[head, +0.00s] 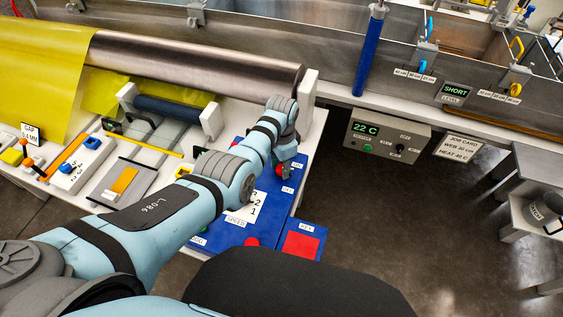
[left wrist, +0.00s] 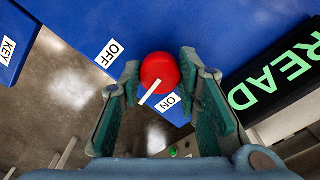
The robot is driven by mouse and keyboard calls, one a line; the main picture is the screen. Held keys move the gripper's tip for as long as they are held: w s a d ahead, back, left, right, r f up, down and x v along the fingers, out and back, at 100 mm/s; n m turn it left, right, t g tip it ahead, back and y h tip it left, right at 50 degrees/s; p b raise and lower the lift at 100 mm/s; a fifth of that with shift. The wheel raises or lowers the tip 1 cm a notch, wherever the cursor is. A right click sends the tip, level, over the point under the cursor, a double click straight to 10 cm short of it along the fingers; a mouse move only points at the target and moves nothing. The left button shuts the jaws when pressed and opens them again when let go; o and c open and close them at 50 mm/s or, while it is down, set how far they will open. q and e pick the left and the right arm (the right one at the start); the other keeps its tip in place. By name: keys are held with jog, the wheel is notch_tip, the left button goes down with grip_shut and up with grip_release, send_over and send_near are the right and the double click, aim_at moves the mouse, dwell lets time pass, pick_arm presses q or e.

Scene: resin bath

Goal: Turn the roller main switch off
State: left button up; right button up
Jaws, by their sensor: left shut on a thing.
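The main switch is a red round knob (left wrist: 159,69) with a white pointer on the blue panel (head: 213,231). In the left wrist view the pointer slants down-left, between the ON label (left wrist: 169,103) and the OFF label (left wrist: 110,54), nearer ON. My left gripper (left wrist: 159,88) has its fingers on either side of the knob and is shut on it. In the head view the left gripper (head: 284,164) is over the panel's right edge, and the arm hides part of the panel. My right gripper is not in view.
A red square (head: 301,245) lies on the blue KEY part at the panel's front right. A display (left wrist: 275,90) with green letters is beside the knob. The steel roller (head: 200,67) and yellow web (head: 45,75) lie behind. Open floor is to the right.

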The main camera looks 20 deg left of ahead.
pick_arm(q)
jog(key=m+p, duration=0.1)
jog(key=m, duration=0.4)
jog(key=shift+m, duration=0.3)
jog(key=m, duration=0.6)
jog(key=shift+m, duration=0.4)
jog(key=o, duration=1.1)
jog(key=shift+o, duration=0.2)
notch_tip(320, 180, up, 12)
